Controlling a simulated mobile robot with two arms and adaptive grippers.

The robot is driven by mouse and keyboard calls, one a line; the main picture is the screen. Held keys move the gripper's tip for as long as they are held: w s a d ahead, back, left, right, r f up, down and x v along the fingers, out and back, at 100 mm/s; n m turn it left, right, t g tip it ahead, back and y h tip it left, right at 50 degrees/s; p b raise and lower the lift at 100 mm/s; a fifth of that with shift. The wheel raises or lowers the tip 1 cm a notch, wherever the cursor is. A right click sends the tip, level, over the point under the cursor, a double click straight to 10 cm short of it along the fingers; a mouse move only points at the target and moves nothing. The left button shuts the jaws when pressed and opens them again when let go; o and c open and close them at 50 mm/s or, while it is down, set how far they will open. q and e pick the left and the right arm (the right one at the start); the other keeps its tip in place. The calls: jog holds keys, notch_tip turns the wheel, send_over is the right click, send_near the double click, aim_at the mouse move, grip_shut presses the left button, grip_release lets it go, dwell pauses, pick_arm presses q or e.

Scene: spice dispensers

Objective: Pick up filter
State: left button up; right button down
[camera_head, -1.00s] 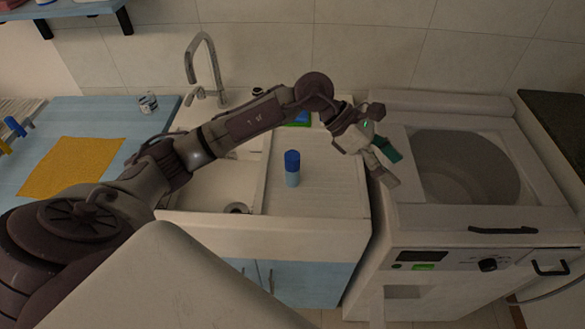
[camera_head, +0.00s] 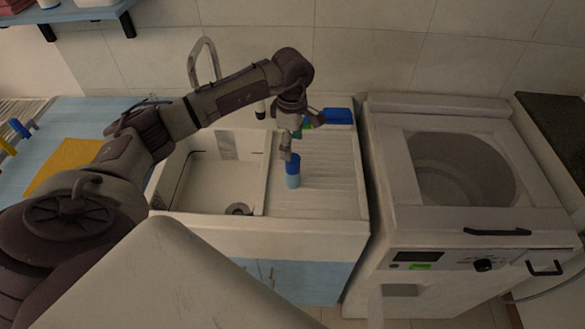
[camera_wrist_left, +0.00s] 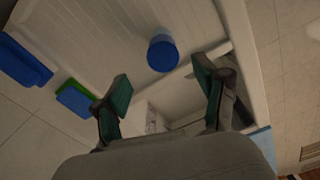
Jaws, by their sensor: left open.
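A light blue cylinder with a darker blue cap (camera_head: 293,170) stands upright on the ribbed drainboard, right of the sink basin. I cannot tell for sure whether it is the filter. My left gripper (camera_head: 287,150) is just above and behind it, pointing down, and partly hides its top. In the left wrist view the open gripper (camera_wrist_left: 163,85) has green-padded fingers spread apart, and the blue cap (camera_wrist_left: 162,55) lies ahead, between their lines. Nothing is between the fingers. A round drain piece (camera_head: 238,209) lies in the sink basin. My right gripper is out of view.
The faucet (camera_head: 203,58) stands behind the sink. A washing machine (camera_head: 470,235) is to the right.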

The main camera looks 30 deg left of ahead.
aim_at(293, 158)
pick_arm(q)
jog(key=f+p, duration=0.2)
jog(key=f, duration=0.1)
jog(key=f+p, duration=0.1)
jog(key=shift+s+d+f, duration=0.25)
jog(key=shift+d+f, duration=0.05)
jog(key=shift+f, duration=0.5)
grip_shut()
